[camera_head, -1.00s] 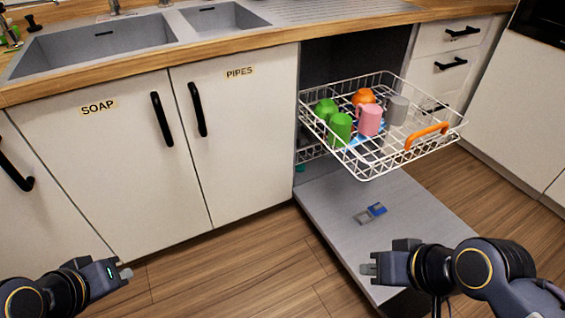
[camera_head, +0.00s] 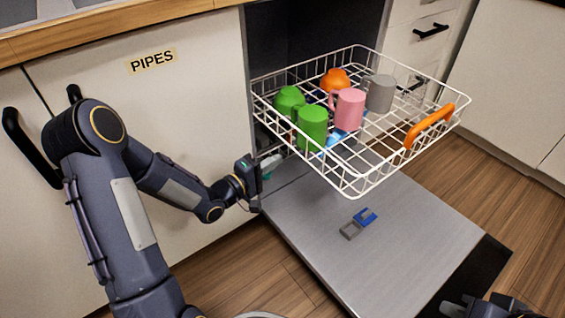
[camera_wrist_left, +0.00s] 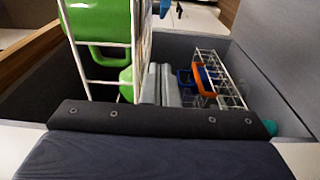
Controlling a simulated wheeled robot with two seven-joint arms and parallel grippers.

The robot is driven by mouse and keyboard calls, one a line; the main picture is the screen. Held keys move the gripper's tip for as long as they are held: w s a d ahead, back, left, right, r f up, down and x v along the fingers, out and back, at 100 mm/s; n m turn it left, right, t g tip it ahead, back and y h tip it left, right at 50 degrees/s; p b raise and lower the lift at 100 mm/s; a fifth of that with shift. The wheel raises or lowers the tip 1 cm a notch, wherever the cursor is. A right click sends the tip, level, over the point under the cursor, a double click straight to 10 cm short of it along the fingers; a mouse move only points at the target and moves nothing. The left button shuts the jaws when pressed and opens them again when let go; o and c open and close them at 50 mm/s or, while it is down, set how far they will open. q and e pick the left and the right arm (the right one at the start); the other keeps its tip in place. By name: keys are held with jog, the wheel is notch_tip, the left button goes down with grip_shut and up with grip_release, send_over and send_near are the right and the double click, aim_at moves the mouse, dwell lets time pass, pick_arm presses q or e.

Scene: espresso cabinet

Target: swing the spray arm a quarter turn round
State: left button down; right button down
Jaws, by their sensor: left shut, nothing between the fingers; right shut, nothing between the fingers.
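I cannot pick out the spray arm for certain. Long pale grey bars (camera_wrist_left: 170,88) show inside the dishwasher in the left wrist view, partly hidden by the rack wires. The white upper rack (camera_head: 357,187) is pulled out over the lowered door (camera_head: 400,235). My left gripper (camera_head: 275,162) is shut and empty, at the left side of the dishwasher opening, low beside the rack. My right gripper (camera_head: 452,309) is at the bottom right edge of the head view, mostly cut off, shut and empty, apart from the rack.
The rack holds green mugs (camera_head: 312,128), a pink mug (camera_head: 349,108), a grey mug (camera_head: 380,93) and an orange one (camera_head: 335,80). Its orange handle (camera_head: 430,127) faces out. A small blue-grey object (camera_head: 358,223) lies on the door. A lower basket (camera_wrist_left: 222,80) shows inside.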

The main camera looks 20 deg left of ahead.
pick_arm(q)
jog(key=w+d, duration=0.6)
jog(key=d, duration=0.2)
jog(key=shift+b, duration=0.45)
jog(key=shift+s+d, duration=0.3)
jog(key=shift+d, duration=0.3)
jog(key=shift+s+d, duration=0.3)
jog(key=shift+d, duration=0.3)
